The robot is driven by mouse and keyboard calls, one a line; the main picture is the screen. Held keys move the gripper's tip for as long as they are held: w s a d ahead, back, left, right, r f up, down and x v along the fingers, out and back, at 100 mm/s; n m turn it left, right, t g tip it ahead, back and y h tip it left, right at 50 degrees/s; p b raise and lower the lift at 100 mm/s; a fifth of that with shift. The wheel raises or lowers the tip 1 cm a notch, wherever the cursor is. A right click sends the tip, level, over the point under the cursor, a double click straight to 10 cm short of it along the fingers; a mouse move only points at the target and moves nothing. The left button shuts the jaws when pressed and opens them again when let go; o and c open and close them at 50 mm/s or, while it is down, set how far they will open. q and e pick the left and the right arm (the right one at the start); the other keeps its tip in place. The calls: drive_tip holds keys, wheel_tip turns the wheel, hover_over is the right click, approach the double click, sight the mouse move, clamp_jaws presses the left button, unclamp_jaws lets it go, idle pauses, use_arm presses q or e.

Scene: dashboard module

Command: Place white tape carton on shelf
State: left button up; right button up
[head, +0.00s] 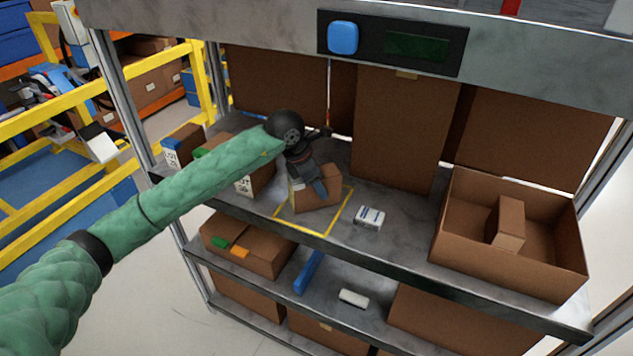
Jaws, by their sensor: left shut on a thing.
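My left arm reaches in from the left to the upper shelf (395,237). My left gripper (318,185) points down and is shut on a small brown carton (318,204). The carton is tilted and sits over the yellow-outlined square (291,228) on that shelf. Whether it touches the shelf is hard to tell. The gripper hides part of its top. A small white box with blue marks (369,217) lies on the shelf just right of the square. My right gripper is not in view.
An open brown box (455,215) with a smaller carton (508,222) inside stands at the right. Labelled cartons (183,146) stand at the left. A tall brown box (400,130) is behind. The lower shelf holds a white item (354,298) and a blue item (309,272).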

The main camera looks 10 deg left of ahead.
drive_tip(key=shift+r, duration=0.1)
use_arm(q)
drive_tip(key=o, duration=1.3)
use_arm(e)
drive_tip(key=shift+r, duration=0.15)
use_arm(q)
drive_tip(key=shift+r, duration=0.2)
drive_tip(key=shift+s+a+r, duration=0.1)
drive_tip(key=shift+a+r, duration=0.1)
drive_tip(key=shift+r, duration=0.1)
drive_tip(key=shift+b+v, duration=0.65)
drive_tip(key=shift+v, duration=0.15)
drive_tip(key=b+v, duration=0.3)
drive_tip(key=v, duration=0.6)
drive_tip(key=shift+r, duration=0.2)
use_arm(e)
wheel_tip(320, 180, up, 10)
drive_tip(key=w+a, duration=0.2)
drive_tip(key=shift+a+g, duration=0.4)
